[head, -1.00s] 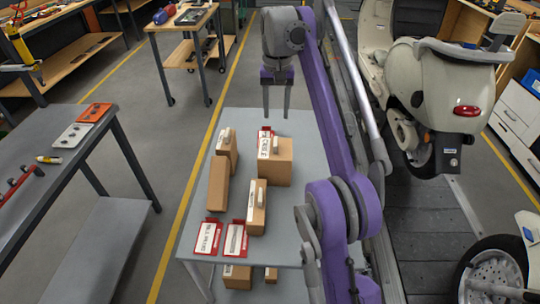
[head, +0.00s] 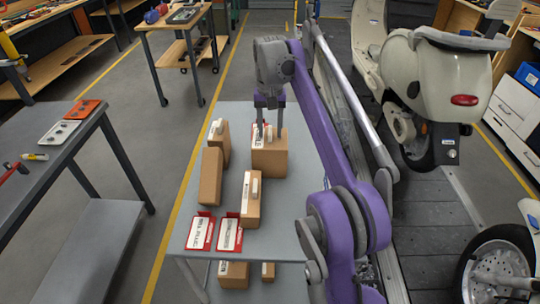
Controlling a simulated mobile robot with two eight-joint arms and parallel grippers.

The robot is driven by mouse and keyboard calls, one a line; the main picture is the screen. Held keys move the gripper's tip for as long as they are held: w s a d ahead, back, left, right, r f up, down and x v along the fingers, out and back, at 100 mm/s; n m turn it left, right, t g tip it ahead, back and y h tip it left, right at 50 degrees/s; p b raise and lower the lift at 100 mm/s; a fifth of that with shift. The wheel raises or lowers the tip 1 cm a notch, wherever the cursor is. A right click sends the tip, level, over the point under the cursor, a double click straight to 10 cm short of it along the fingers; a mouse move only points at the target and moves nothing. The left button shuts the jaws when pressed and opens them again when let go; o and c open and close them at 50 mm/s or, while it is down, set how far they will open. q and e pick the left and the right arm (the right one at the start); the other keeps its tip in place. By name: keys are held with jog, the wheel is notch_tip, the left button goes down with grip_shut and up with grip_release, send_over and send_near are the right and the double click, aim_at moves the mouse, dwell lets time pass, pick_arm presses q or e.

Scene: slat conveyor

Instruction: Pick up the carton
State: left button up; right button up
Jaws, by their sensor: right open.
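Several brown cartons stand on the grey table. The widest carton (head: 270,161) is at the back right of the group, with a small pale piece on its top and a white-and-red label beside it. My right gripper (head: 270,134) points down over this carton. Its fingers are open, with tips at the height of the carton's top in the picture, one on each side of the pale piece. I cannot tell whether they touch anything. Other cartons stand at the back left (head: 219,145), middle left (head: 210,180) and front middle (head: 251,205). My left gripper is not in view.
Two red-and-white cards (head: 201,232) (head: 229,235) lie at the front of the grey table (head: 188,205). More cartons (head: 234,275) sit below it. A cream scooter (head: 438,85) stands on the slat conveyor at right. A grey bench (head: 50,170) is at left.

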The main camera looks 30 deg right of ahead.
jog(key=shift+w, duration=0.1)
grip_shut()
dwell(1.3)
